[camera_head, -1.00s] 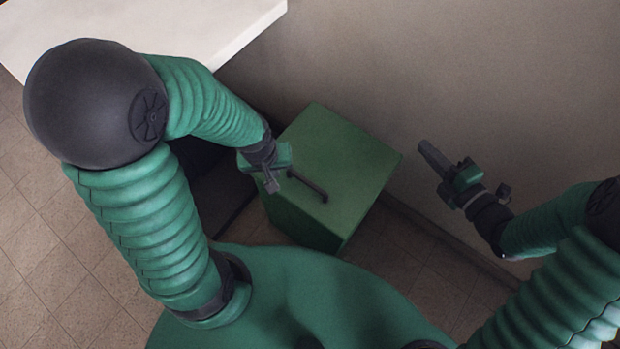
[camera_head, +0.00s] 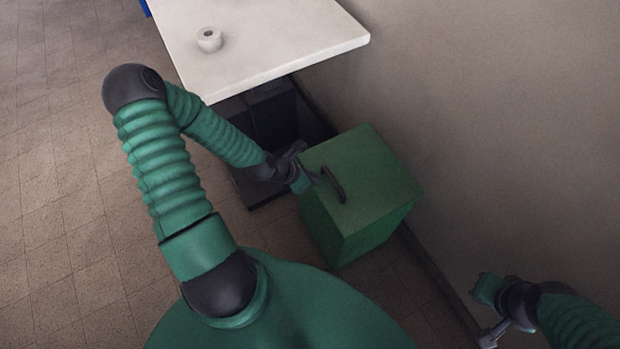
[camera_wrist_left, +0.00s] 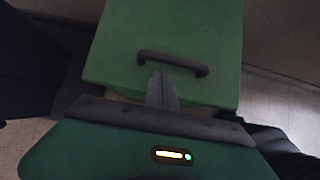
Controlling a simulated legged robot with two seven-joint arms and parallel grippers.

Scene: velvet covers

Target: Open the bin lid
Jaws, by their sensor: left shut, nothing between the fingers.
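The green bin (camera_head: 365,215) stands against the wall with its flat lid (camera_head: 375,170) closed. A dark bar handle (camera_head: 334,186) is on the lid, and it also shows in the left wrist view (camera_wrist_left: 175,62). My left gripper (camera_head: 318,177) is at the lid's left edge beside the handle. In the left wrist view its fingers (camera_wrist_left: 160,82) are together and empty, with tips just short of the handle; contact cannot be told. My right gripper (camera_head: 480,312) is low at the right, away from the bin; its finger opening is unclear.
A white table (camera_head: 270,40) with a small white roll (camera_head: 209,39) on it stands behind the bin. A dark box (camera_head: 272,112) is under the table, left of the bin. The wall is close on the bin's right. The tiled floor (camera_head: 60,200) at left is clear.

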